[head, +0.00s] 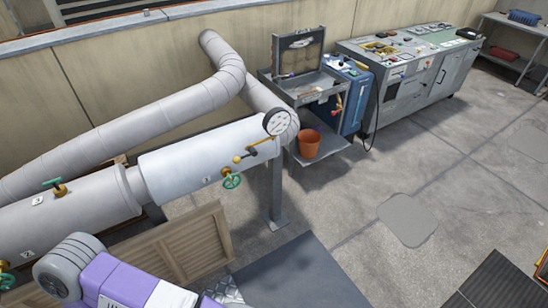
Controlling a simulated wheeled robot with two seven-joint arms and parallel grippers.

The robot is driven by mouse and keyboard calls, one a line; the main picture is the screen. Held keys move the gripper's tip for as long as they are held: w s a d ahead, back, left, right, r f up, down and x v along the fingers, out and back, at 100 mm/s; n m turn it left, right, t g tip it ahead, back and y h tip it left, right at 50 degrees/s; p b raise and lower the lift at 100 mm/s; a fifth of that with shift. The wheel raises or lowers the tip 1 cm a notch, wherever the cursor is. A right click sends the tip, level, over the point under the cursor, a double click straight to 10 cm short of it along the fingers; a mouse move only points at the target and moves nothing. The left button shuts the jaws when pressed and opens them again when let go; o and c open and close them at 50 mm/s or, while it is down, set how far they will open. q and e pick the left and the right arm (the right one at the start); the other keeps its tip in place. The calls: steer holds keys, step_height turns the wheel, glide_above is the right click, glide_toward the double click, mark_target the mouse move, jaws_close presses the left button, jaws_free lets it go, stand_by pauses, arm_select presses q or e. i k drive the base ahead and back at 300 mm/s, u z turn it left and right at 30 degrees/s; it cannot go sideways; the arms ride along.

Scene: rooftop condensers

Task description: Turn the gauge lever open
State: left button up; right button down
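A round white dial gauge (276,122) stands on the right end of the large light-grey horizontal cylinder (190,155). Just below and left of it is a small brass valve fitting (250,151) with a thin lever and a small red end; which way the lever is turned is too small to tell. A green handwheel (231,181) hangs lower on the same end. Farther left, a second brass valve with a green handle (55,186) sits on top of the pipe. Part of my purple and grey arm shows at the bottom left. Neither gripper is in view.
A wooden slatted crate (187,246) stands below the cylinder, near my arm. A metal post (277,190) supports its right end. An orange bucket (309,143) sits on a low shelf behind. Grey cabinets (415,75) line the wall. The floor at right is mostly open.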

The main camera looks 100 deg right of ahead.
mark_target(252, 150)
steer(key=z, duration=3.75)
steer(key=k, duration=0.55)
steer(key=u, duration=0.6)
steer(key=i, duration=0.55)
steer(key=u, duration=0.25)
steer(key=k, duration=0.35)
steer(key=z, duration=0.85)
steer(key=i, duration=0.65)
steer(key=u, duration=0.55)
steer(key=i, duration=0.5)
steer(key=u, duration=0.5)
